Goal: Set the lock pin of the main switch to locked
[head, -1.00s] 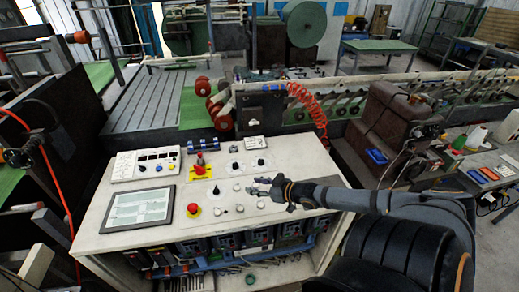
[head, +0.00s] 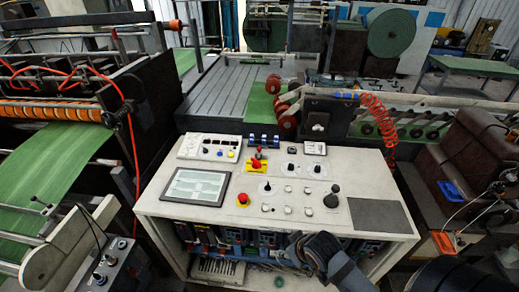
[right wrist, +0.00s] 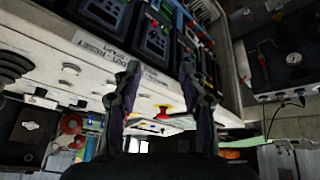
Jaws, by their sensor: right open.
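A red handle on a yellow plate (head: 256,163), which looks like the main switch, stands at the back middle of the console top (head: 160,195). Its lock pin is too small to make out. My right gripper (head: 296,243) is at the console's front, below the top's front edge and apart from the switch. In the right wrist view the right gripper (right wrist: 160,80) is open and empty, with a red and yellow control (right wrist: 162,110) seen between its fingers. My left gripper is not in view.
A tablet-like screen (head: 196,187) lies on the console's left, with a white button box (head: 210,148) behind it. Several knobs and a black joystick (head: 331,196) are to the right. An open shelf with black devices (head: 240,238) is under the top. A red coiled hose (head: 380,125) hangs behind.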

